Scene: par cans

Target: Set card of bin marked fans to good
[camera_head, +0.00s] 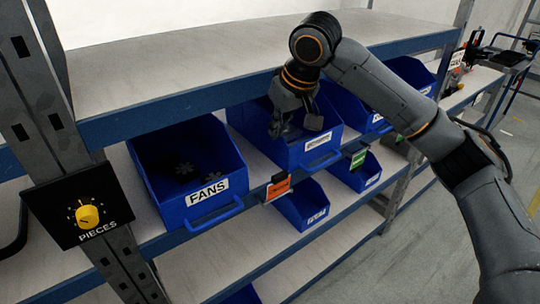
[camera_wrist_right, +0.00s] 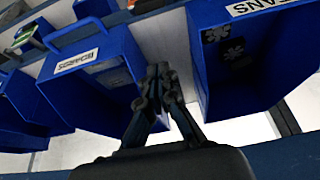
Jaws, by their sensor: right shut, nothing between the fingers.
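The blue bin marked FANS (camera_head: 215,215) stands on the middle shelf and holds dark fan-shaped parts. It also shows at the right of the wrist view (camera_wrist_right: 205,70). An orange card (camera_head: 278,188) in a dark holder sits on the shelf edge, just right of the FANS bin's front. My right gripper (camera_head: 294,122) is over the neighbouring blue bin (camera_head: 322,153), behind the card and apart from it. Its fingers are together and empty, and they show in the wrist view (camera_wrist_right: 160,82) between the two bins. The card's wording is too small to read. My left gripper is out of view.
A green card (camera_head: 358,159) sits on the shelf edge further right. Smaller blue bins (camera_head: 303,205) stand on the shelf below. The upper shelf's blue edge (camera_head: 190,98) runs above the bins. A yellow knob (camera_head: 87,215) marked PIECES is on the left post.

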